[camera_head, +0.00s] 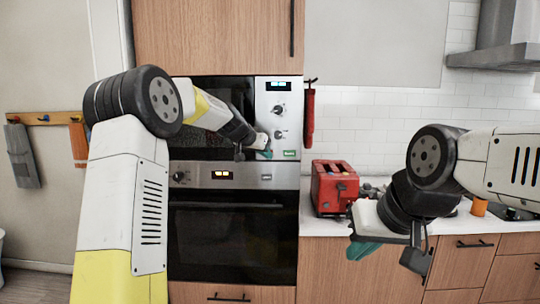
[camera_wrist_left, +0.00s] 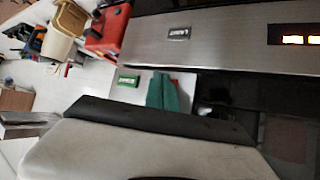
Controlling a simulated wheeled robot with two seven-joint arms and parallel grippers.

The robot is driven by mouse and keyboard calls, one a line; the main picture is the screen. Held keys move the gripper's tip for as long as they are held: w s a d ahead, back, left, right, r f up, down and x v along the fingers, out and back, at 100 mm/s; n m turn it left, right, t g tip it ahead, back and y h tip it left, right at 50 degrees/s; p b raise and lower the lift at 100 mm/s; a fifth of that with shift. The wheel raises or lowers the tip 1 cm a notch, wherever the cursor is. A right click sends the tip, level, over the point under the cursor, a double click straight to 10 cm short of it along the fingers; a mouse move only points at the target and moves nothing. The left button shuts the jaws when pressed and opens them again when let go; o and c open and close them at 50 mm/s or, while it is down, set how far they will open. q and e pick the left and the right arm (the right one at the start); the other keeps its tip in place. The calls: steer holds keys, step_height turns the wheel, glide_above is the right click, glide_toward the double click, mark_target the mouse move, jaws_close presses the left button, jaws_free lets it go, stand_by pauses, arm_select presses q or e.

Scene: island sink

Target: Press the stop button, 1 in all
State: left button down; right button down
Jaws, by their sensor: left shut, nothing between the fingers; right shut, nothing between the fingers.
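The microwave's control panel (camera_head: 279,96) is a steel strip with a lit display and two knobs. A green button (camera_head: 289,153) is at its lower right; it also shows in the left wrist view (camera_wrist_left: 128,80). My left gripper (camera_head: 265,153) is shut, its teal fingertips at the panel's bottom, just left of the green button. In the left wrist view its fingers (camera_wrist_left: 162,92) cover most of a small reddish patch beside the green button, probably the stop button. I cannot tell if they touch it. My right gripper (camera_head: 362,248) is shut and empty in front of the counter.
An oven (camera_head: 235,240) with a lit display sits below the microwave. A red toaster (camera_head: 334,187) stands on the counter to the right.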

stand_by(0.4)
arm_select(q)
steer(key=shift+s, duration=0.7)
steer(key=shift+s, duration=2.5)
steer(key=s+a+r+y, duration=0.1)
steer(key=s+a+r, duration=0.15)
steer(key=s, duration=0.95)
steer(key=s+a+f+n+g, duration=0.1)
steer(key=s+a+f, duration=0.1)
steer(key=s, duration=0.7)
steer(key=s+a+f+n+g+y, duration=0.1)
steer(key=s+a+f+n, duration=0.1)
steer(key=s, duration=0.8)
steer(key=s+a+f+n+g+y, duration=0.1)
steer(key=s+a+f+n, duration=0.1)
steer(key=s, duration=0.7)
steer(key=shift+s+a+f, duration=0.4)
steer(key=shift+a+f, duration=0.2)
steer(key=shift+f, duration=0.1)
